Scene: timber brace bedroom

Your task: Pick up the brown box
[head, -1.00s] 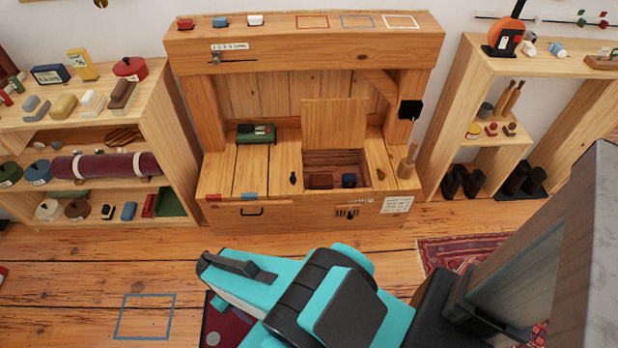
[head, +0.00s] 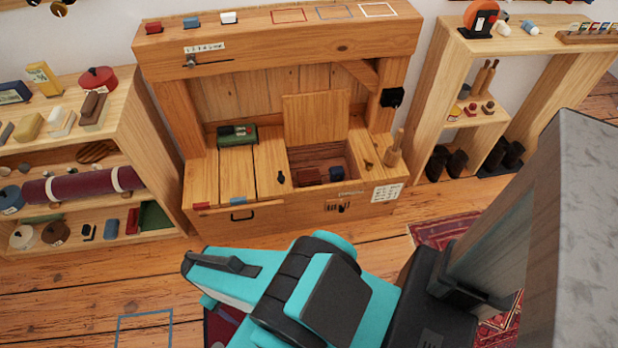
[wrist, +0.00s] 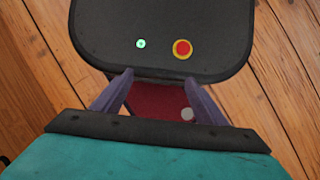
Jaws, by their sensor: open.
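A reddish-brown box (head: 310,176) lies in the open compartment of the wooden bench (head: 262,215), beside a small dark blue block (head: 337,173). Another brown, block-like piece (head: 94,106) lies on top of the left shelf. I cannot tell for certain which of them is the brown box. My gripper (wrist: 157,97) shows in the wrist view with its two fingers apart and nothing between them. In the head view my teal arm is folded in front of the bench, well short of the compartment, and the fingertips are hidden.
The compartment's wooden lid (head: 316,118) stands raised behind it. A green box (head: 237,133) sits on the bench at left. A loaded shelf (head: 160,190) stands left and another shelf unit (head: 440,110) right. A red patterned rug (head: 440,230) lies at right.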

